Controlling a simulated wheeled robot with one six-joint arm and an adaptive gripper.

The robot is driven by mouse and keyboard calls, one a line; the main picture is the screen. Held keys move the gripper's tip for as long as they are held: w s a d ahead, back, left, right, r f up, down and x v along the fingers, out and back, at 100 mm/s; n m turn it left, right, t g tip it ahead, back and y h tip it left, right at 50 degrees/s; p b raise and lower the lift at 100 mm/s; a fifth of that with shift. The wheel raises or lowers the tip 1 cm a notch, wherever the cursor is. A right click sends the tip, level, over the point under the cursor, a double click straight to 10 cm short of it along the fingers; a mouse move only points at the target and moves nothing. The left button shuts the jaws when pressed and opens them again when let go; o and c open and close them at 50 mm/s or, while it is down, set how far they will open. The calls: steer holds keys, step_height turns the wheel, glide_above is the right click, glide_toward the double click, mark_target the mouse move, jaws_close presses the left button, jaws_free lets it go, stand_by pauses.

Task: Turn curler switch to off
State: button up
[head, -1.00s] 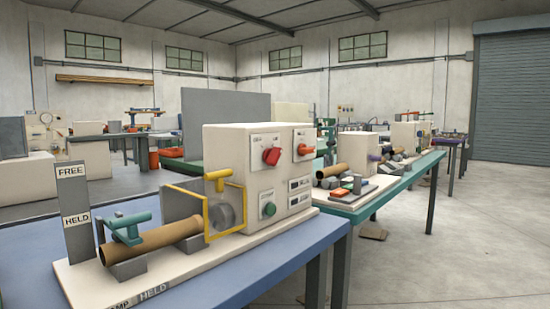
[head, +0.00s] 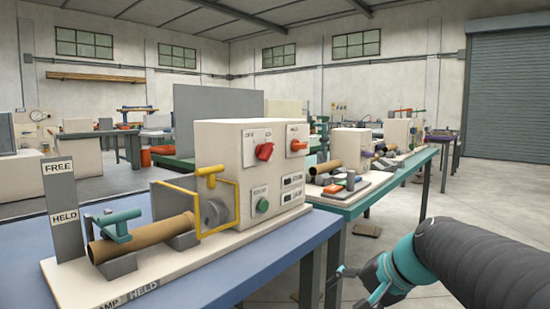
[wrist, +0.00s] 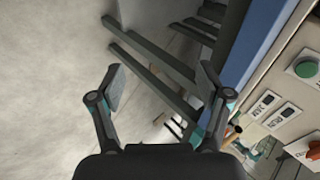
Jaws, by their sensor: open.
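The spiral winder's cream control box (head: 222,160) stands on a cream base on the blue table. Its front carries a red rotary switch (head: 264,151), an orange-red switch (head: 298,145) at upper right and a green button (head: 262,206) below. The labels are too small to read, so I cannot tell which is the curler switch. My gripper (wrist: 163,82) is open and empty, over the floor beside the table. In the wrist view the green button (wrist: 306,68) and part of the orange-red switch (wrist: 314,150) show at the right edge, away from my fingers.
A yellow guard frame (head: 203,210) and a brown tube (head: 140,238) sit left of the box, with a FREE/HELD post (head: 62,205) beyond. The blue table edge (head: 290,260) lies between my arm and the machine.

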steer(key=w+a+r+m+t+y, duration=0.3)
steer(key=w+r+m+y, duration=0.15)
steer(key=w+r, duration=0.65)
steer(key=m+t+y, duration=0.2)
steer(key=m+y, duration=0.2)
steer(key=y, duration=0.1)
glide_toward(271, 153)
steer(key=shift+n+h, duration=0.25)
steer(key=p+x, duration=0.1)
steer(key=x, duration=0.8)
steer(key=shift+w+a+r, duration=0.15)
steer(key=shift+w+a, duration=0.1)
steer(key=shift+a, duration=0.1)
steer(key=c, duration=1.2)
